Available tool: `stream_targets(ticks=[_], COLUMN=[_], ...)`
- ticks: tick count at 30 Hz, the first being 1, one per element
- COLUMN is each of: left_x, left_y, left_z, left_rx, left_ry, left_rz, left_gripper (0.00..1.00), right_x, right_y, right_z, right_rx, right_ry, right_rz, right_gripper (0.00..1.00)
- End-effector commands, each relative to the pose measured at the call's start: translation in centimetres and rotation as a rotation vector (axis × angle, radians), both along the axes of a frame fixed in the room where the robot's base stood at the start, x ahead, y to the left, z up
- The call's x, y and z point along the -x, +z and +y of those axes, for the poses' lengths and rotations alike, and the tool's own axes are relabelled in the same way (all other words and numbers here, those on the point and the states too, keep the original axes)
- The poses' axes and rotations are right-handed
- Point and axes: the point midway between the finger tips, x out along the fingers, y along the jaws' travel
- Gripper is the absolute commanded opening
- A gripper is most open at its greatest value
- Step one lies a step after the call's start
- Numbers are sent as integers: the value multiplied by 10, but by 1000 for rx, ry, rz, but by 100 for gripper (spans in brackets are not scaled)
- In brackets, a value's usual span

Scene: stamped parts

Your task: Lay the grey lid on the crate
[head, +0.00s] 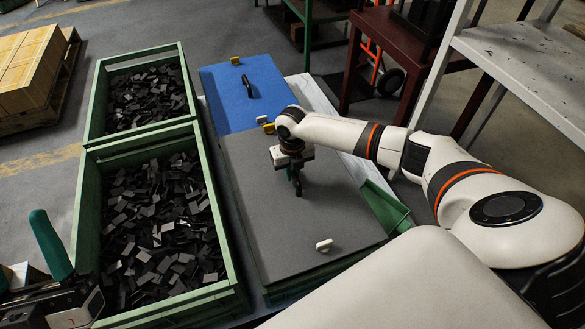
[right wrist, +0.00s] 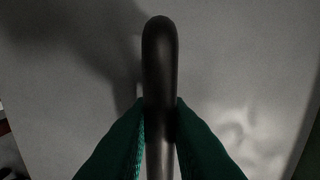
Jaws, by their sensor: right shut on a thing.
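The grey lid (head: 285,225) is a wide flat panel, roughly level over a green crate (head: 328,272) at the middle of the head view. The lid hides most of this crate; green shows under its front edge. I cannot tell whether the lid touches the rim all round. My right gripper (head: 296,185) is shut on the lid's dark upright handle. In the right wrist view, the green fingers (right wrist: 159,135) press on both sides of the handle (right wrist: 160,60). My left gripper (head: 48,245) shows partly at the lower left; its opening is unclear.
Two open green crates of dark stamped parts (head: 150,95) (head: 165,225) stand left of the lid. A blue lid (head: 225,105) with a black handle lies behind it. A green sloped piece (head: 385,208) shows at its right. A white shelf (head: 530,60) stands at the right.

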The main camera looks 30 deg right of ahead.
Motion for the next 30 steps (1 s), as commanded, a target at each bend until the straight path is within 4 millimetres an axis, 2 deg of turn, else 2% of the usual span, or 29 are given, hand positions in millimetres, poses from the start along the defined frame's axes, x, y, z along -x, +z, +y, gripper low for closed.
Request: stream_targets(ticks=[30], left_x=[-7], left_y=[-5], left_z=[-1], left_rx=[-18], left_ry=[3], left_rz=[59], left_gripper=[57], right_x=[-1], right_y=[2], right_z=[0], right_rx=[-1], right_ry=[0], right_rz=[-2], right_gripper=[0])
